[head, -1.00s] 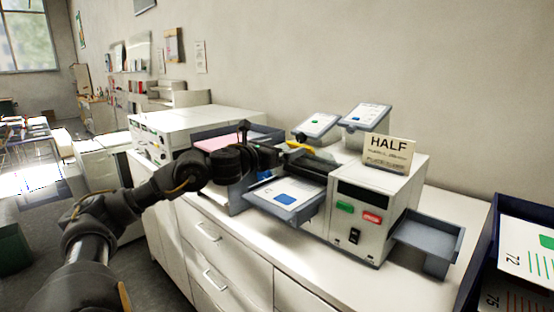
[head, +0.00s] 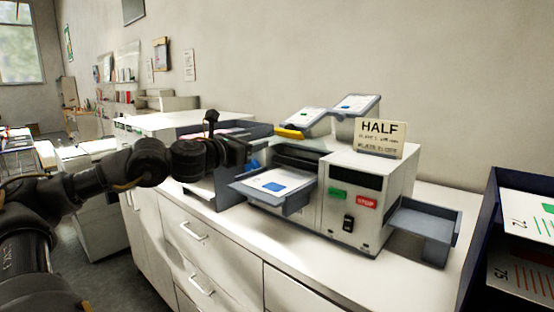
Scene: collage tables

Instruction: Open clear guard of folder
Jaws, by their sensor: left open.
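The folder (head: 338,205) is a white box machine on the counter, with a green button, a red STOP button and a black switch on its front. Its clear guard (head: 318,146) looks like a pale see-through sheet lying over the top, with a yellow handle (head: 289,133) at its left edge. The guard looks down, but its exact angle is hard to tell. My left gripper (head: 246,152) is open and empty, just left of the handle and apart from it. Its fingertips are dark and small against the machine. My right gripper is out of view.
A feed tray (head: 240,187) with a printed sheet juts from the folder's front left. An empty grey tray (head: 425,222) sticks out at its right. A HALF sign (head: 381,137) stands on top. A dark blue bin (head: 483,225) with numbered sheets is at far right.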

